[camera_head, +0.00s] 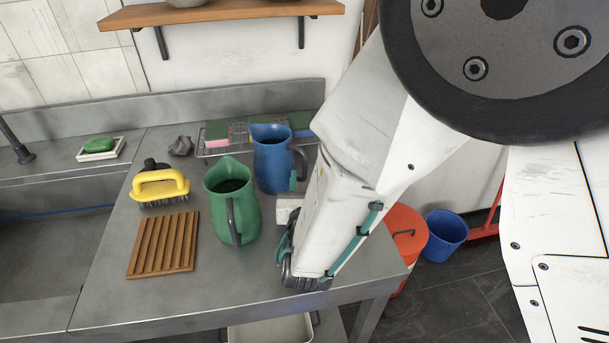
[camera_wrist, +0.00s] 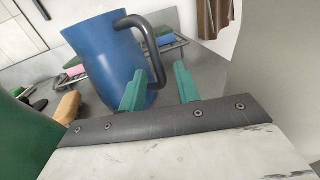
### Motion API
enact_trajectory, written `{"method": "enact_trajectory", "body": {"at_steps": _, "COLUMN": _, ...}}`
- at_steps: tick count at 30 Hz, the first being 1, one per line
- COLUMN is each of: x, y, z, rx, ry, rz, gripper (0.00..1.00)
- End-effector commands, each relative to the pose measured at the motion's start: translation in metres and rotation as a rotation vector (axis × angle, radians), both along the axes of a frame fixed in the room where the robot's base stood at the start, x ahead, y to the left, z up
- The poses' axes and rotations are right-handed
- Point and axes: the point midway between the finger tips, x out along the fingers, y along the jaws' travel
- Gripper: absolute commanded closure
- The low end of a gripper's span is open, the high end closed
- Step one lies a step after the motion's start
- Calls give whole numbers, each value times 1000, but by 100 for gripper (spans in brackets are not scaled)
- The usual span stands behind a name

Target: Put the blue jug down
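The blue jug (camera_head: 271,162) stands upright on the grey metal counter (camera_head: 235,292), in front of the wire rack, its dark handle toward my arm. In the wrist view the blue jug (camera_wrist: 106,58) fills the upper left, tilted by the camera angle. My gripper (camera_wrist: 160,69) has its two green fingers apart. The lower part of the handle shows between them, with a clear gap to the right finger. In the head view a bit of my gripper (camera_head: 293,180) shows beside the handle; my arm hides the rest.
A green jug (camera_head: 230,198) stands close in front of the blue jug. A wire rack (camera_head: 210,152) with sponges is behind it. A wooden slatted rack (camera_head: 163,245), yellow brush (camera_head: 160,186) and soap dish (camera_head: 101,150) are to the left. The counter's front is bare.

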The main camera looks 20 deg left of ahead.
Motion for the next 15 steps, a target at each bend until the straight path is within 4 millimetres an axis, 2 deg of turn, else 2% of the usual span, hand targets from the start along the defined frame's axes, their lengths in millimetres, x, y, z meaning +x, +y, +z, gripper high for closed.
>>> {"method": "enact_trajectory", "body": {"at_steps": 3, "x": -26, "y": -9, "z": 0, "rx": -1, "ry": 0, "rz": 4, "gripper": 68}}
{"method": "enact_trajectory", "body": {"at_steps": 9, "x": -66, "y": -24, "z": -1, "rx": -1, "ry": -1, "rz": 5, "gripper": 68}}
{"method": "enact_trajectory", "body": {"at_steps": 15, "x": -89, "y": -34, "z": -1, "rx": 0, "ry": -1, "rz": 2, "gripper": 68}}
